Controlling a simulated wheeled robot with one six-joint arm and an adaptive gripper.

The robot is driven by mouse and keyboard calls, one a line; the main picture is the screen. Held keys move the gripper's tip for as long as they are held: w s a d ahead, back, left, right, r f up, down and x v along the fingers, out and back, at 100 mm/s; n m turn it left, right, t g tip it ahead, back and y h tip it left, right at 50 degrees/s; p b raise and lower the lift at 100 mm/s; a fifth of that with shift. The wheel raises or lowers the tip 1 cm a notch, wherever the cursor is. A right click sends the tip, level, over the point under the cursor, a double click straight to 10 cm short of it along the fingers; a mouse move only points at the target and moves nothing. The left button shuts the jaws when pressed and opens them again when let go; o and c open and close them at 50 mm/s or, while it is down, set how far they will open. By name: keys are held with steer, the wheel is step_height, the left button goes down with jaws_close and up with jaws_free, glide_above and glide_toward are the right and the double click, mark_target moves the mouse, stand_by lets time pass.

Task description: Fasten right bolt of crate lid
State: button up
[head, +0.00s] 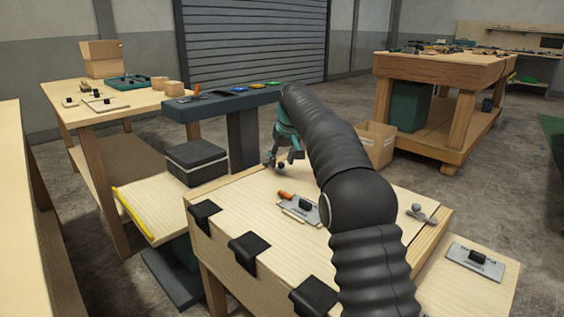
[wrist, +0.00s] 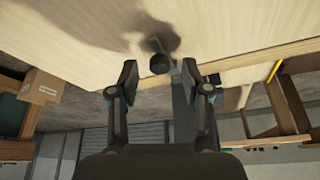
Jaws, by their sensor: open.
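The pale wooden crate lid (head: 250,222) lies flat in the head view. My gripper (head: 284,158) is over the lid's far left corner, fingers pointing down, at a small dark-knobbed bolt (head: 281,166). In the wrist view my gripper (wrist: 163,72) is open and empty. The round black knob (wrist: 159,63) appears between its fingertips, with no contact visible. A grey metal piece (wrist: 190,72) beside the knob is partly hidden by a finger. Another metal bolt with a knob (head: 421,214) sits near the lid's right edge, away from my gripper.
A metal plate with a dark handle (head: 300,207) and an orange-handled tool (head: 286,195) lie on the lid. Black hinges (head: 249,251) line its near edge. A similar plate (head: 474,262) is at right. A dark box (head: 197,162) stands left. My arm hides the lid's middle.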

steer(key=shift+w+f, duration=0.1)
steer(key=shift+f, duration=0.15)
jaws_close()
steer(key=shift+a+r, duration=0.1)
steer(key=shift+w+a+r+p, duration=0.1)
steer(key=shift+w+a+p, duration=0.15)
steer(key=shift+p, duration=0.2)
steer(key=shift+w+a+p, duration=0.6)
steer(key=shift+w+a, duration=0.05)
steer(key=shift+w, duration=0.1)
